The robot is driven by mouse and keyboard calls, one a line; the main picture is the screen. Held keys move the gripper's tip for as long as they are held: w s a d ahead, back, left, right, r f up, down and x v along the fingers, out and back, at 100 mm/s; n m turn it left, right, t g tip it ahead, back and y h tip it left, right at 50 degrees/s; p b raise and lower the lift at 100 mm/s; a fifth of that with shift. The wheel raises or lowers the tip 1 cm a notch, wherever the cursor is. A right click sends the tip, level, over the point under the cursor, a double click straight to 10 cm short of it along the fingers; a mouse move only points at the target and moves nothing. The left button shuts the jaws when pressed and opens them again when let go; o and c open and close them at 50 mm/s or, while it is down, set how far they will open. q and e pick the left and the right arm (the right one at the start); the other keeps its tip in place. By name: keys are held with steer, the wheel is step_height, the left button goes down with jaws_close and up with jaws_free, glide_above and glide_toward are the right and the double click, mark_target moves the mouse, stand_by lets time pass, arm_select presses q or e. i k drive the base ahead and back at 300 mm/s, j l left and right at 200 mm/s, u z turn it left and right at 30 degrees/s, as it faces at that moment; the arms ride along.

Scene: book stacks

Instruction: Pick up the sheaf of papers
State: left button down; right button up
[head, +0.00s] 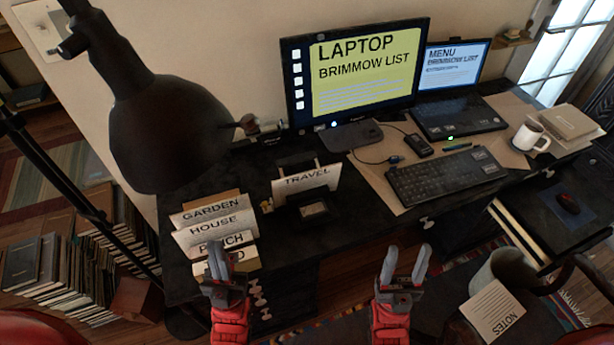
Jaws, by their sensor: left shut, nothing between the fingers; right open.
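Several papers are in view, and I cannot tell for sure which is the sheaf. White paper marked NOTES (495,310) lies tilted at the lower right, beside a grey bin (508,268). A pale stack of papers or books (568,124) lies on the desk's right end. Labelled cards, GARDEN, HOUSE and others (212,228), stand at the desk's left front. My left gripper (219,262) is shut and empty, overlapping the lowest card in the picture; contact is unclear. My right gripper (405,264) is open and empty before the desk's front, left of the NOTES paper.
The dark desk (245,172) holds a monitor (362,80), a laptop (458,115), a keyboard (445,177), a white mug (530,138) and a TRAVEL card (306,180). A large dark lamp (170,130) overhangs the left side. Book piles (75,265) cover the left floor.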

mark_target(329, 175)
steer(key=j+z, duration=0.1)
steer(key=j, duration=0.45)
steer(key=k+j, duration=0.15)
steer(key=j, duration=0.4)
steer(key=j+z, duration=0.15)
steer(key=j, duration=0.45)
steer(key=k, duration=0.05)
